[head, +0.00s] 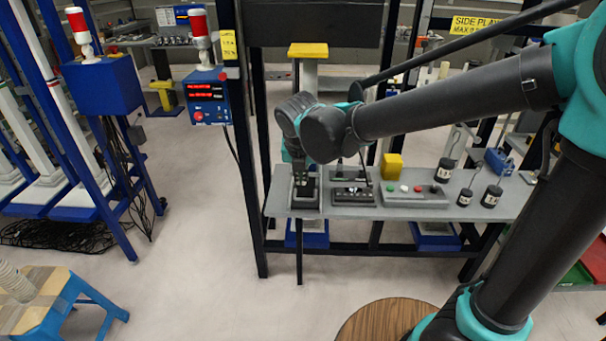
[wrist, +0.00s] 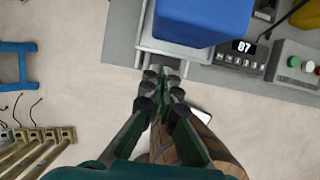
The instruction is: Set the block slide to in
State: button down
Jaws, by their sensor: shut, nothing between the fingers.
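A blue block (wrist: 205,18) lies at the top of the wrist view, over a grey slide frame (wrist: 176,49) at the bench edge. I cannot clearly make out the block in the head view, where my arm hides part of that place. The slide's setting cannot be read. My gripper (wrist: 163,74) is shut and empty, its fingertips at the front edge of the frame, just below the block in the picture. Whether they touch the frame cannot be told. In the head view my gripper (head: 304,178) points down at the left end of the bench.
The grey bench (head: 345,212) also carries a display unit (head: 352,194), a button box (head: 415,195), a yellow block (head: 392,166) and several black weights. A dark post (head: 257,190) stands left of the bench.

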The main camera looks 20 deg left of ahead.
send_over(302, 205)
jog(key=shift+f, duration=2.9)
